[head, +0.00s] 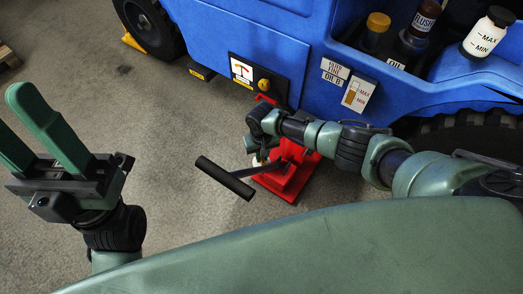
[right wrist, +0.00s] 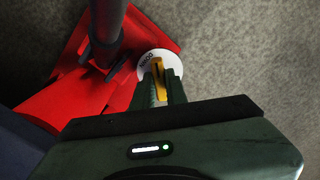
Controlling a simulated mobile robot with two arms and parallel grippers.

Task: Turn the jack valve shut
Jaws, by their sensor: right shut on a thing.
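The red jack (head: 288,176) stands on the floor beside the blue vehicle, with a black-gripped lever (head: 225,178) sticking out to the left. In the right wrist view, the jack's red body (right wrist: 85,85) fills the left side. A yellow valve handle (right wrist: 158,75) sits over a white lettered disc (right wrist: 147,62), whose text is only partly readable. My right gripper (right wrist: 159,84) is shut on the yellow valve handle, with a green finger on each side. In the head view my right arm partly covers the jack. My left gripper (head: 14,112) is open and empty at the left.
The blue vehicle (head: 225,35) fills the back and right, with bottles (head: 485,33) in a recess and labels on its side. A yellow wheel chock (head: 131,41) lies by a tyre. The grey floor (head: 120,110) between my left gripper and the jack is clear.

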